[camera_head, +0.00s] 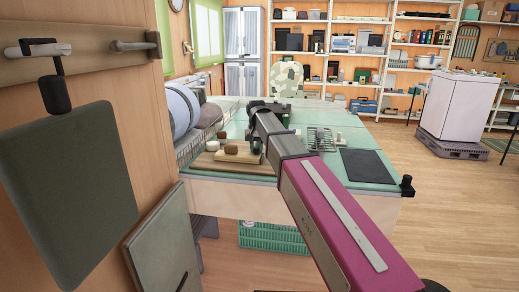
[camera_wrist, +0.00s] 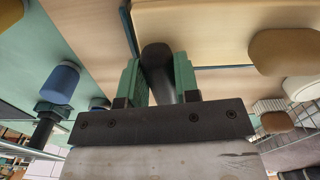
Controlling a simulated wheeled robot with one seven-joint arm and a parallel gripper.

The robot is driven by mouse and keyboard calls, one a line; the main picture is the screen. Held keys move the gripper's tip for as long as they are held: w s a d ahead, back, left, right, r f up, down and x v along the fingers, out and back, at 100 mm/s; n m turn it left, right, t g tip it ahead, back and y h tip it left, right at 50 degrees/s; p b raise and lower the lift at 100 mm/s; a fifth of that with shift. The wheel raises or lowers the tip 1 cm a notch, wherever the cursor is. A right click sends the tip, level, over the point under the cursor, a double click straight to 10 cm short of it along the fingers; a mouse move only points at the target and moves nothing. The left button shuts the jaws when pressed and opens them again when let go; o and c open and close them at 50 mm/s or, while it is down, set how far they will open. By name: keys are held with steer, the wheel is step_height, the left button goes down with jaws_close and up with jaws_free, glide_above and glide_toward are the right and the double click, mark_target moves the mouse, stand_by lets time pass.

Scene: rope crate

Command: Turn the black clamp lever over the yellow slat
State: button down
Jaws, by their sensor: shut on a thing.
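The black clamp lever (camera_wrist: 158,54) stands between the green fingers of my gripper (camera_wrist: 157,76) in the wrist view, and the fingers are shut on it. A pale yellow slat (camera_wrist: 215,35) spans the top right of that view, just beside the lever. A dark edge separates it from a tan board on the left. The lever's pivot end is hidden. In the head view, my arm reaches over the green-topped table (camera_head: 318,186), and my gripper and the lever cannot be made out clearly behind it.
In the wrist view, a blue-capped knob (camera_wrist: 60,82) is left, and a rounded tan knob (camera_wrist: 283,52) and a wire rack (camera_wrist: 302,85) are right. In the head view, a dark mat (camera_head: 366,167) lies on the table; a green crate (camera_head: 272,238) is below.

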mark_target(255, 147)
steer(key=shift+a+m, duration=0.35)
steer(key=shift+m, duration=0.25)
steer(key=c, duration=0.8)
jaws_free()
steer(key=shift+c, duration=0.2)
step_height(255, 147, up, 11)
steer(key=shift+f, duration=0.1)
